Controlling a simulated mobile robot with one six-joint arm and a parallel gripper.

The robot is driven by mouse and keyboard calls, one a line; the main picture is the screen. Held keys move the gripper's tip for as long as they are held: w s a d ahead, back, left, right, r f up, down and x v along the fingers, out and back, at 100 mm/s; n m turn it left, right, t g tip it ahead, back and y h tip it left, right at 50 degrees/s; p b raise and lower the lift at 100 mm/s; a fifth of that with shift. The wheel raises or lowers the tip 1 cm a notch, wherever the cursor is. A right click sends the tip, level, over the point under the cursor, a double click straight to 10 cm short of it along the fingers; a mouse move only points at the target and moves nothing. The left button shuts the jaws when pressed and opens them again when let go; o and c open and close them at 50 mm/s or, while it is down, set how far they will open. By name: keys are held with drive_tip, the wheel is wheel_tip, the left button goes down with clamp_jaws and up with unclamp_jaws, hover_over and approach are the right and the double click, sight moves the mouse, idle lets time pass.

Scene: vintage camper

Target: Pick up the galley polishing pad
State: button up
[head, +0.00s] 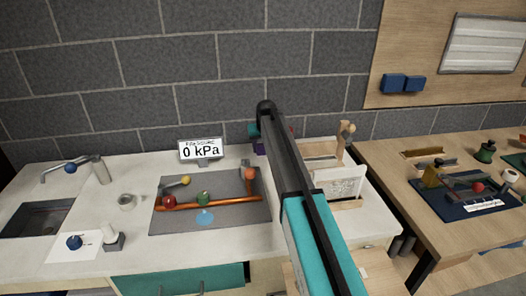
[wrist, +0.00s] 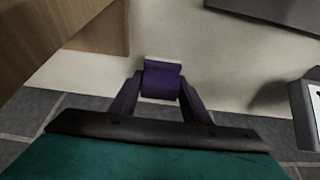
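A small purple block with a pale edge, which looks like the polishing pad (wrist: 162,80), sits between my fingertips in the wrist view. My gripper (wrist: 160,88) has one dark finger on each side of it, with no clear gap, so it appears shut on the block. A pale surface lies behind the block; I cannot tell whether the block touches it. In the head view, a little purple (head: 259,147) shows beside my arm near the back wall. My arm hides most of that spot.
A grey mat (head: 240,215) with a copper pipe (head: 225,203) lies left of my arm, below a 0 kPa display (head: 201,149). A rack with a white card (head: 343,186) stands close on the right. A sink (head: 35,218) is far left, a wooden table (head: 400,180) right.

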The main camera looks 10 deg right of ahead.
sight(262, 144)
drive_tip(key=c, duration=0.4)
drive_tip(key=shift+r+b, duration=1.3)
drive_tip(key=shift+r, duration=3.7)
